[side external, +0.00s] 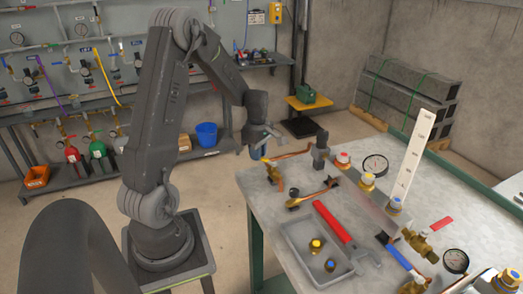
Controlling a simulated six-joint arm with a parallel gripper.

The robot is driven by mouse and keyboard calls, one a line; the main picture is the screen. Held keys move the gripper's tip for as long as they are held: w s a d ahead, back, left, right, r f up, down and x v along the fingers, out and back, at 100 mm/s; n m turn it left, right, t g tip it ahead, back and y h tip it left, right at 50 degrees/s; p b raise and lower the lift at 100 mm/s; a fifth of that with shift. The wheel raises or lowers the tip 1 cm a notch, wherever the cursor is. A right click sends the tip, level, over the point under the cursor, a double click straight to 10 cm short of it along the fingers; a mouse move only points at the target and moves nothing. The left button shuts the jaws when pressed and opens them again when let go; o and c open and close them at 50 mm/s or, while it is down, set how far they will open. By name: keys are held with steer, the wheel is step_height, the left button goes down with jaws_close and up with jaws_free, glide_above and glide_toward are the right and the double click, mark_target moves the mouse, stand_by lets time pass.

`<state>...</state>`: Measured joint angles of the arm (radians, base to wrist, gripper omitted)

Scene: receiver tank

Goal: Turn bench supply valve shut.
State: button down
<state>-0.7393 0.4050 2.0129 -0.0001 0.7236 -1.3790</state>
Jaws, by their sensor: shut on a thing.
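The bench supply valve appears to be the brass valve (276,177) at the far left corner of the workbench, beside a copper pipe. My gripper (264,150) reaches down over it from the far left. Its jaws are shut on what appears to be the valve's handle. The fingertips partly hide the handle, and its exact angle is too small to tell.
Open floor lies between the bench and the back shelves.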

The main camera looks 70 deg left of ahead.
steer(key=n, duration=0.1)
steer(key=s+d+n, duration=0.1)
steer(key=n, duration=0.1)
steer(key=shift+s, duration=0.15)
steer(key=n, duration=0.1)
steer(key=s+d+n, duration=0.1)
steer(key=shift+d+n, duration=0.15)
steer(key=shift+n, duration=0.25)
steer(key=d+n, duration=0.1)
steer(key=n, duration=0.2)
steer(key=shift+s+d, duration=0.25)
steer(key=shift+d, duration=0.1)
steer(key=shift+s+d+n, duration=0.1)
steer(key=shift+d+n, duration=0.3)
steer(key=shift+n, duration=0.35)
steer(key=shift+d+n, duration=0.35)
steer(key=shift+n, duration=0.4)
steer(key=c, duration=1.1)
jaws_free()
steer(key=shift+o, duration=0.2)
steer(key=shift+r, duration=0.1)
step_height(320, 180, up, 14)
